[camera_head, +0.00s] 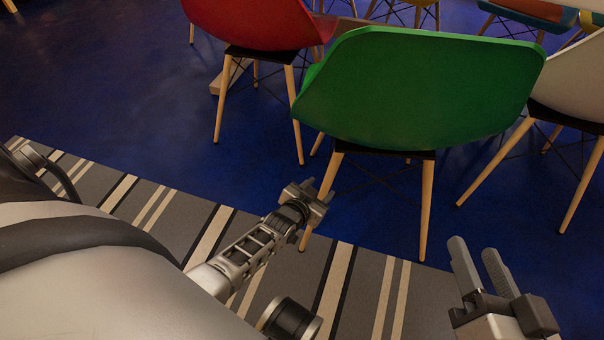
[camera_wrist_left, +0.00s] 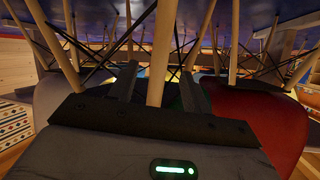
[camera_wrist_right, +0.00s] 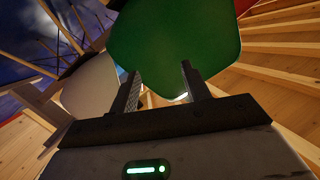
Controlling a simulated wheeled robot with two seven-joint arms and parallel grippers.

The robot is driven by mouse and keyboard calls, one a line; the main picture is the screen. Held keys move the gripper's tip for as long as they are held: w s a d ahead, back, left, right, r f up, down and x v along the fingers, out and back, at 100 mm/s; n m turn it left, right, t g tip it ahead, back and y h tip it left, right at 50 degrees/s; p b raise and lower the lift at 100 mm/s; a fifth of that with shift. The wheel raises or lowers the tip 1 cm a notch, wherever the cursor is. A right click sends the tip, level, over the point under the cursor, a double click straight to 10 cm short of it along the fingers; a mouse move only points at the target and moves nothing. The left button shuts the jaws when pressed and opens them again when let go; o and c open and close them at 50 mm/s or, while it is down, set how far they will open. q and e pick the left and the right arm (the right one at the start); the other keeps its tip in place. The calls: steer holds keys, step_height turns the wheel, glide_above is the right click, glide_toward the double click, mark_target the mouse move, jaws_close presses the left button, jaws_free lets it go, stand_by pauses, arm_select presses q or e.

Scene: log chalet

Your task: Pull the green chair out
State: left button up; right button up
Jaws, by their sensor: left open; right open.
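The green chair (camera_head: 420,90) stands upright with the back of its shell toward me, on wooden legs over the blue floor and rug edge. My left gripper (camera_head: 312,196) is open, low at the chair's nearer left leg (camera_head: 332,172). In the left wrist view that leg (camera_wrist_left: 162,50) shows between the spread fingers (camera_wrist_left: 160,80); contact cannot be told. My right gripper (camera_head: 474,248) is open and empty, to the right of and apart from the chair's right leg (camera_head: 427,205). In the right wrist view the green shell (camera_wrist_right: 175,35) lies beyond its fingertips (camera_wrist_right: 158,72).
A red chair (camera_head: 250,25) stands close on the left and a white chair (camera_head: 575,85) close on the right. More chairs are behind. A striped rug (camera_head: 260,230) lies in front, beneath my arms. The blue floor (camera_head: 110,90) at left is clear.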

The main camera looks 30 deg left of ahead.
arm_select(q)
steer(key=p+v, duration=0.3)
steer(key=v, duration=0.7)
steer(key=shift+p, duration=0.4)
arm_select(e)
steer(key=shift+s+d+f+n+g+h, duration=0.2)
steer(key=shift+d+f+n+g+h, duration=0.5)
steer(key=shift+f+n+g+h, duration=0.15)
arm_select(q)
steer(key=shift+w, duration=0.1)
